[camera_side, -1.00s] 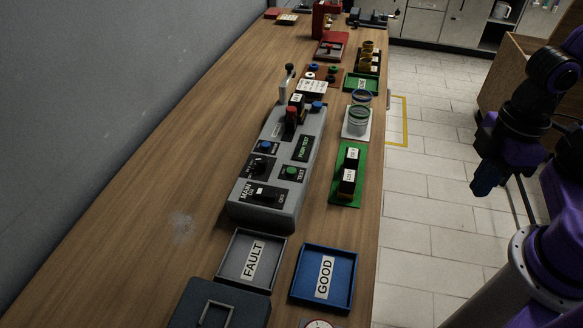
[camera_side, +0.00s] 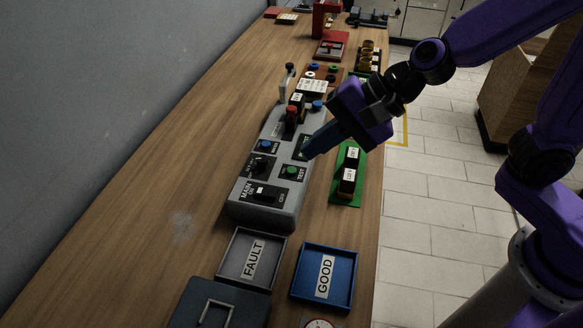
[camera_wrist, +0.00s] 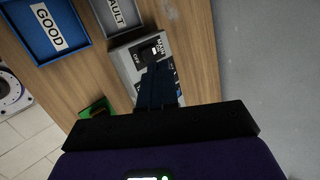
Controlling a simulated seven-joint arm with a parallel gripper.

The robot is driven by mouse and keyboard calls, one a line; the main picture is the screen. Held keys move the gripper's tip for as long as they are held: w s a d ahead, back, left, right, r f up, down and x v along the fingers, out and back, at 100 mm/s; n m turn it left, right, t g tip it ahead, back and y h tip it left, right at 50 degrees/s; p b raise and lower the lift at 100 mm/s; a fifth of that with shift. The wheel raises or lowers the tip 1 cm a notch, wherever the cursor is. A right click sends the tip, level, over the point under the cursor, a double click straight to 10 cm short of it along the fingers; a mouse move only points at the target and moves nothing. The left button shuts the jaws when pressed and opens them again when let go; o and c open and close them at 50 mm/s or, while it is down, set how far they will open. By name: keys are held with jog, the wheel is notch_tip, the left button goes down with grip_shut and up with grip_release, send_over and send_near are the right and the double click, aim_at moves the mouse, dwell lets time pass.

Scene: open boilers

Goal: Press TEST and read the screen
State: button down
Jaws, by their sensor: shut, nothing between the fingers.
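The grey test console (camera_side: 268,210) stands on the wooden bench in the side view, and part of it shows in the wrist view (camera_wrist: 124,52). Its green TEST button (camera_side: 292,171) sits on a black plate near the right edge. The small screen (camera_side: 301,147) is just above it, partly covered by my gripper, so its text cannot be read. My gripper (camera_side: 308,154) is shut and empty, its tips above the console by the screen, up and right of the TEST button. In the wrist view my shut fingers (camera_wrist: 156,85) hide the TEST button.
A MAIN switch (camera_side: 264,193), a blue button (camera_side: 268,146) and a red knob (camera_side: 292,113) are on the console. A green holder (camera_side: 345,201) with black blocks stands to its right. FAULT (camera_side: 235,270) and GOOD (camera_side: 345,300) trays lie in front. Bench left of the console is clear.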

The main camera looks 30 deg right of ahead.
aim_at(295, 172)
jog(key=w+d+f+m+t+h, duration=0.1)
jog(key=w+m+t+h, duration=0.2)
jog(key=w+m, duration=0.5)
jog(key=m, duration=0.4)
jog(key=shift+w+t+h, duration=0.2)
jog(key=shift+t+h, duration=0.1)
jog(key=shift+f, duration=0.15)
jog(key=shift+f, duration=4.3)
jog(key=shift+f, duration=0.15)
jog(key=shift+f, duration=0.3)
